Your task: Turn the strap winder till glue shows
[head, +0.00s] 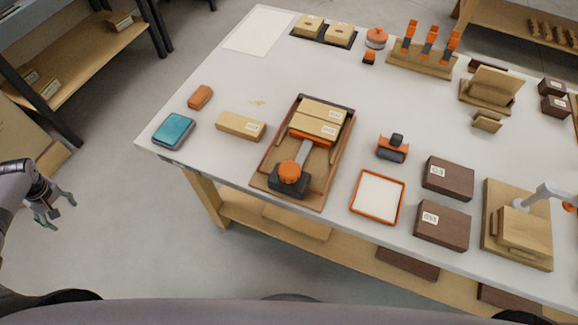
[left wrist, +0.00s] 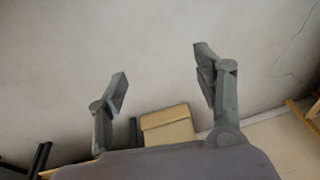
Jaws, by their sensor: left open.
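The strap winder, an orange knob (head: 289,172) on a dark base, sits at the near end of a wooden clamping board (head: 318,203). A grey bar runs from it to an orange pressing piece against two labelled wooden blocks (head: 316,126) between the board's rails. I cannot make out any glue at the joint. My left gripper (head: 58,212) is open and empty, off the bench's left side and well away from the winder. My right gripper is not in view.
The white bench (head: 230,85) also holds a teal box (head: 174,130), a loose wooden block (head: 240,126), an orange-rimmed tray (head: 377,197), dark boxes (head: 442,225) and a tool rack (head: 424,58). Open floor lies between my left gripper and the bench.

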